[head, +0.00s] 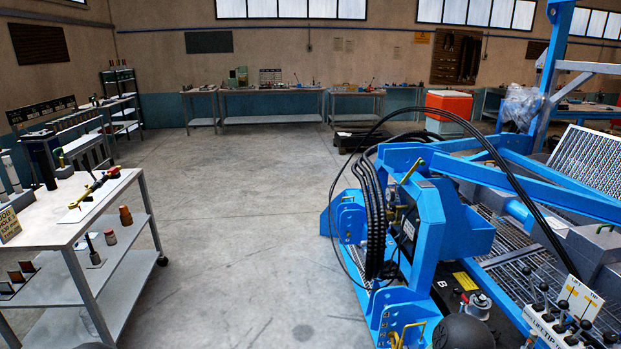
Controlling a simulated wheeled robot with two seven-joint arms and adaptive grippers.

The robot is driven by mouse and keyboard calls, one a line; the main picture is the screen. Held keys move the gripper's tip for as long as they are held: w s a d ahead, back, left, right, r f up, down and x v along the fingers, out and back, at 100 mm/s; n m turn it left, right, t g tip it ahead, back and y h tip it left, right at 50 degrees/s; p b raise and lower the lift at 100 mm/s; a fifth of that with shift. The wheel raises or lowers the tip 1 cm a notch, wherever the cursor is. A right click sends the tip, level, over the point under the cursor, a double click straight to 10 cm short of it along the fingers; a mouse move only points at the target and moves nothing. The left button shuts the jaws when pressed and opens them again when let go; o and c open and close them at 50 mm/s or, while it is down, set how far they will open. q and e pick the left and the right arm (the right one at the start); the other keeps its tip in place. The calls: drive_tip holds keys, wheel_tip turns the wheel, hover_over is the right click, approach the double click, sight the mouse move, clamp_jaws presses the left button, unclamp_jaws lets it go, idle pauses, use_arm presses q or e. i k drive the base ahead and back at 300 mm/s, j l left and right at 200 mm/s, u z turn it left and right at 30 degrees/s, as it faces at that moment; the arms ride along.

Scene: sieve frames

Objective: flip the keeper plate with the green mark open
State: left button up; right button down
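A blue steel machine frame (432,215) fills the right side of the head view, with black hoses looping over it. A brass-coloured lever (411,170) sticks up near its top, and yellow metal parts (405,335) show low on its front. I cannot make out a keeper plate or a green mark on any of these; they are too small or hidden. Neither of my grippers shows in this view.
A grey wheeled cart (52,240) with tools stands at the left. A lever panel (560,318) is at the lower right, beside metal grating (500,235). An orange-topped bin (449,105) stands behind the machine. The concrete floor (235,200) between cart and machine is clear.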

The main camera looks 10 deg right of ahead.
sight(420, 162)
drive_tip(key=i+z, duration=0.25)
drive_tip(key=i, duration=0.25)
drive_tip(key=i+j+z, duration=0.25)
drive_tip(key=i, duration=0.2)
drive_tip(key=i+j+z, duration=0.3)
drive_tip(key=i, duration=0.15)
drive_tip(key=i+j+z, duration=0.25)
drive_tip(key=i+j, duration=0.05)
drive_tip(key=i, duration=0.15)
